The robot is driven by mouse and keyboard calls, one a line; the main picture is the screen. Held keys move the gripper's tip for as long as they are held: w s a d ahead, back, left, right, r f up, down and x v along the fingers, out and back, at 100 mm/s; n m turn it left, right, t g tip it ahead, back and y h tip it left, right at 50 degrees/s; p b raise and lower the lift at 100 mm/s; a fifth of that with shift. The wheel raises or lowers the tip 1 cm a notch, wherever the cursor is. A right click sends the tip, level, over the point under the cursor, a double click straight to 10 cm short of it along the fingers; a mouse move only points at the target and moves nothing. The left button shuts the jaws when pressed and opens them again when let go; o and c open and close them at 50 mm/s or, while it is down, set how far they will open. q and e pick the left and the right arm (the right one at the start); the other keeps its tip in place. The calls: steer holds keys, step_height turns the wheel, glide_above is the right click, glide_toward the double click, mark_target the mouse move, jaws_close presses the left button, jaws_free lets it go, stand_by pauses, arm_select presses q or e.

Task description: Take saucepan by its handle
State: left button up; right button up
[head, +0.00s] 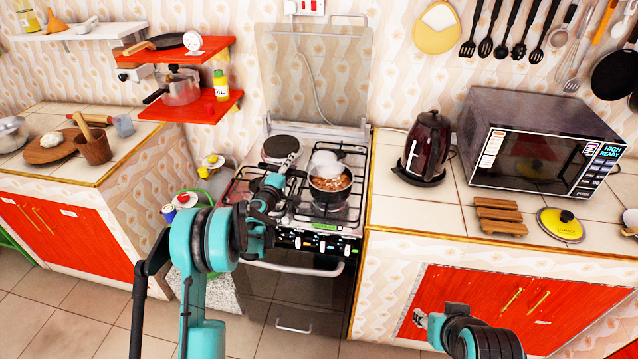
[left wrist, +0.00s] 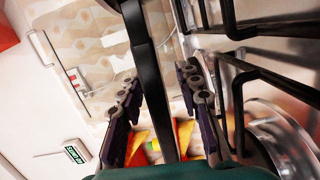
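The saucepan (head: 329,187), with brownish food inside, stands on the right front burner of the stove in the head view. A whitish vapour or pale shape hangs over its rim. My left gripper (head: 290,163) is just left of the pan. In the left wrist view a long dark bar, apparently the handle (left wrist: 150,75), runs between the fingers of my left gripper (left wrist: 159,100). The fingers stand apart with gaps on both sides of the bar. In the head view the handle is hidden by my gripper. Part of my right gripper (head: 419,318) shows low right; its fingers are unclear.
Black grates of the stove (head: 343,153) lie close around my left gripper. A kettle (head: 426,147), a microwave (head: 542,147) and a wooden trivet (head: 499,217) stand on the right counter. Another pot (head: 181,88) sits on a red shelf at the left.

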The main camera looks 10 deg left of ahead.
arm_select(q)
jaws_close()
steer(key=shift+r, duration=0.25)
